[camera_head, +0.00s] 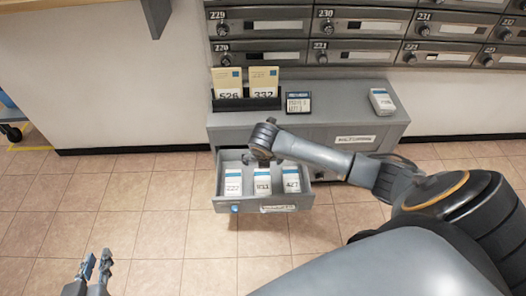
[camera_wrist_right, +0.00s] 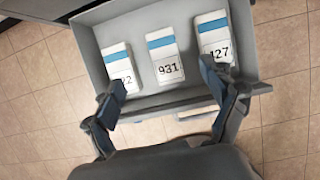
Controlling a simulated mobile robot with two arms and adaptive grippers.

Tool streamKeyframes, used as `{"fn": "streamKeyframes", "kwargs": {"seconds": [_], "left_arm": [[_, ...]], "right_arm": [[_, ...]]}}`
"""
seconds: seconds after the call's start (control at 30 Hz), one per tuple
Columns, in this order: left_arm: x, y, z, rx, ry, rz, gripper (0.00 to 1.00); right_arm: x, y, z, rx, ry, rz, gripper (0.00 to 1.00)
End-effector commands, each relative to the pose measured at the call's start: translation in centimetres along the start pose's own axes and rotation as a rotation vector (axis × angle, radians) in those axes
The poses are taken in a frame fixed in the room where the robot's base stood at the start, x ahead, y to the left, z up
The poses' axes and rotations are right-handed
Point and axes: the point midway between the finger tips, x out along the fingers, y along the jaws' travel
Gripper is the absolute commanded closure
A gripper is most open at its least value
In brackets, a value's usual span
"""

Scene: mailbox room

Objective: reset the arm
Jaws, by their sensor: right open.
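My right arm comes in from the right in the head view, its hand above the open drawer (camera_head: 222,202) of a grey cabinet. In the right wrist view my right gripper (camera_wrist_right: 170,95) is open and empty, its fingers spread over the drawer's front edge (camera_wrist_right: 165,103). Three white packets with blue bands lie in the drawer: a left one (camera_wrist_right: 120,65), partly hidden by a finger, a middle one marked 931 (camera_wrist_right: 164,57), and a right one marked 427 (camera_wrist_right: 213,38). My left gripper (camera_head: 96,266) is at the lower left of the head view, fingers apart, empty, over the floor.
Grey mailboxes (camera_head: 360,40) line the wall behind. The tiled floor in front is clear.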

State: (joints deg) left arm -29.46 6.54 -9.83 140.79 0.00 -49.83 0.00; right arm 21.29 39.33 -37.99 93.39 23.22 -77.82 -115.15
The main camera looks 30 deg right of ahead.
Motion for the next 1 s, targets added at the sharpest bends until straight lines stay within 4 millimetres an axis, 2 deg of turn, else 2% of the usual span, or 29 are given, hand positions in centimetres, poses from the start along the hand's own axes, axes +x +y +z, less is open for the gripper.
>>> {"fn": "streamKeyframes", "kwargs": {"seconds": [0.1,0.3,0.57,0.67,0.77,0.83,1.0], "left_arm": [[0.0,0.0,0.0,0.0,0.0,0.0,0.79],[0.0,0.0,0.0,0.0,0.0,0.0,0.79],[0.0,0.0,0.0,0.0,0.0,0.0,0.79],[0.0,0.0,0.0,0.0,0.0,0.0,0.79],[0.0,0.0,0.0,0.0,0.0,0.0,0.79],[0.0,0.0,0.0,0.0,0.0,0.0,0.79],[0.0,0.0,0.0,0.0,0.0,0.0,0.79]], "right_arm": [[-2.5,0.0,0.1,-0.002,-0.002,0.002,0.16],[-5.2,0.0,0.1,0.0,0.0,0.0,0.16],[-5.9,0.0,0.0,0.001,0.001,-0.001,0.16],[-5.9,0.5,-0.6,0.022,0.003,0.017,0.16],[-6.1,2.5,-2.6,0.124,0.015,0.086,0.16],[-6.7,4.8,-4.8,0.261,0.035,0.17,0.16],[-10.0,9.9,-10.2,0.757,0.152,0.404,0.16]]}}
